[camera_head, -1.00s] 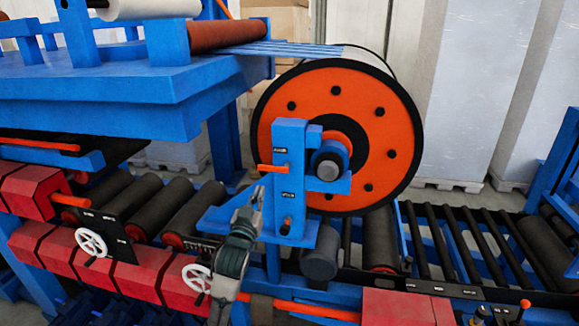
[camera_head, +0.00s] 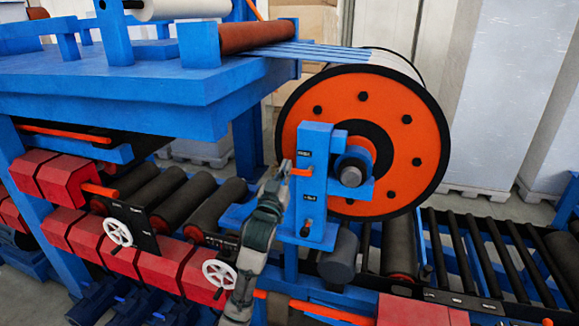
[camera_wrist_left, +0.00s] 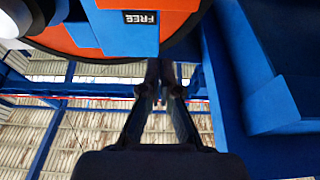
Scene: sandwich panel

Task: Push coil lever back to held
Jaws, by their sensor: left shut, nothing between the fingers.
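The coil stands as a big orange disc with a black rim (camera_head: 405,95) beside a blue upright bracket (camera_head: 313,195). In the left wrist view the shut fingers (camera_wrist_left: 160,82) lie just below a blue block with a "FREE" label (camera_wrist_left: 141,17). The lever is not clearly seen there. My right gripper is not in view.
A blue frame (camera_head: 120,85) with a brown roller (camera_head: 250,37) stands at upper left. Red blocks and white handwheels (camera_head: 118,233) lie lower left. A roller conveyor (camera_head: 480,260) runs at lower right. In the wrist view, a blue beam (camera_wrist_left: 265,75) stands close on the right.

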